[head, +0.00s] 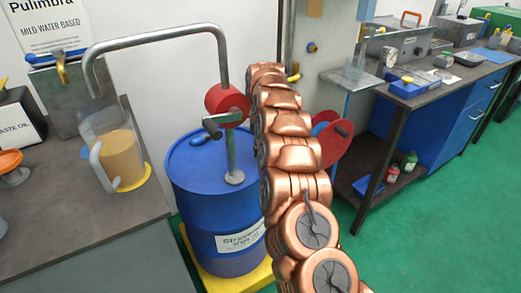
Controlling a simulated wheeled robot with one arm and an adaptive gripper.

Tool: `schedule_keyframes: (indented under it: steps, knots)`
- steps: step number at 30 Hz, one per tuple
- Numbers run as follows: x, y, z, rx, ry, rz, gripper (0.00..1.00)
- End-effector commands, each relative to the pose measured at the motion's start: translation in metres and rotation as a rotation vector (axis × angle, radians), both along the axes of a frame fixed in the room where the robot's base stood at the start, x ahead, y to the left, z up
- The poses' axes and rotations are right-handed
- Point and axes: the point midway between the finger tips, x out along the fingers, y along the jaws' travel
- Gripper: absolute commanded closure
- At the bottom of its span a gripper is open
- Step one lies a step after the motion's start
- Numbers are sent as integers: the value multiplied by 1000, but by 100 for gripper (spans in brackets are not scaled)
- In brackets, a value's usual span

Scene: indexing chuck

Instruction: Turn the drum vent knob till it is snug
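The blue drum (215,222) stands upright on a yellow base, with a white label on its front. A small blue piece (201,138) sits on the drum's lid toward the back. It may be the vent knob, but it is too small to tell. A red rotary pump (227,101) with a grey crank (212,126) rises from the lid on a metal pipe. My copper arm crosses the picture just right of the pump and covers the drum's right edge. My gripper cannot be made out, so its distance from the knob is not shown.
The pump's bent spout (150,36) reaches left over a clear jug (119,158) of tan liquid on the left bench (78,213). Red discs (338,145) show behind my arm. A blue workbench (432,120) stands at the right. Green floor is clear at the lower right.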

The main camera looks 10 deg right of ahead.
Motion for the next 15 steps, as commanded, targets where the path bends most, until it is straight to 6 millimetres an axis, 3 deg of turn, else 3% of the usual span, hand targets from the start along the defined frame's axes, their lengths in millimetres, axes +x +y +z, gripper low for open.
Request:
schedule_keyframes:
  steps: [15]
  knots:
    - [0,-1,0,0,-1,-143,90]
